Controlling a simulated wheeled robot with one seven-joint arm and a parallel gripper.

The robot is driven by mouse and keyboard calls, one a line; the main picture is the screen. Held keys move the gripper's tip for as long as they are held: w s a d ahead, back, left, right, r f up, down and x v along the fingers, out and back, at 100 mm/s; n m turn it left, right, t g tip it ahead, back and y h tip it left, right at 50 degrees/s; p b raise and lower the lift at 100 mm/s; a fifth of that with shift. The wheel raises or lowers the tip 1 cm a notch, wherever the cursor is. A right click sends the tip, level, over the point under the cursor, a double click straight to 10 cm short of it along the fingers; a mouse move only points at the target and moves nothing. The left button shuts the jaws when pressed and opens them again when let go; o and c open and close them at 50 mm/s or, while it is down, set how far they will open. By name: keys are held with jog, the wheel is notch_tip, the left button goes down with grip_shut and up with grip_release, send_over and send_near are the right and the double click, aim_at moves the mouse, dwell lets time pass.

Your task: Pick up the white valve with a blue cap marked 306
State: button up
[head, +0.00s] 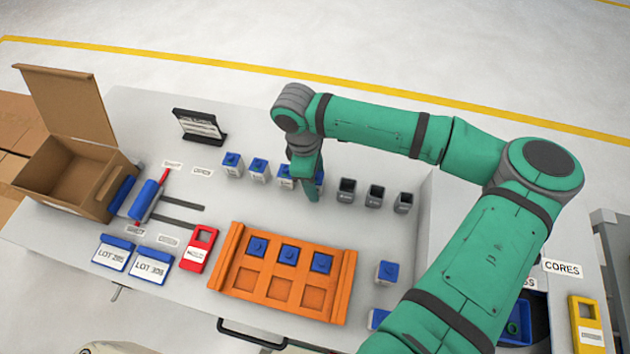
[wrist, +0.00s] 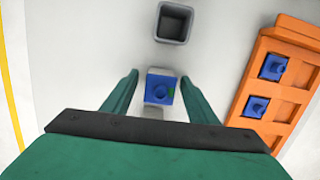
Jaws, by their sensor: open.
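Several white valves with blue caps stand in a row on the table in the head view, among them the left one (head: 232,165), the second (head: 259,171) and the third (head: 285,178), partly hidden by my gripper. My gripper (head: 309,181) is open over the right end of that row. The right-end valve (head: 320,177) is mostly hidden behind it. In the wrist view a blue-capped valve (wrist: 160,87) stands between the spread fingers of my gripper (wrist: 163,78), with gaps on both sides. I cannot read the number 306 on any valve.
Grey open cups (head: 346,190) stand right of the row; one shows close ahead in the wrist view (wrist: 174,22). An orange tray (head: 337,288) holds blue-capped parts. Another blue-capped valve (head: 386,272) stands right of the tray. A cardboard box (head: 60,178) is at the left.

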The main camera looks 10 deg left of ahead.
jog(key=c, duration=1.2)
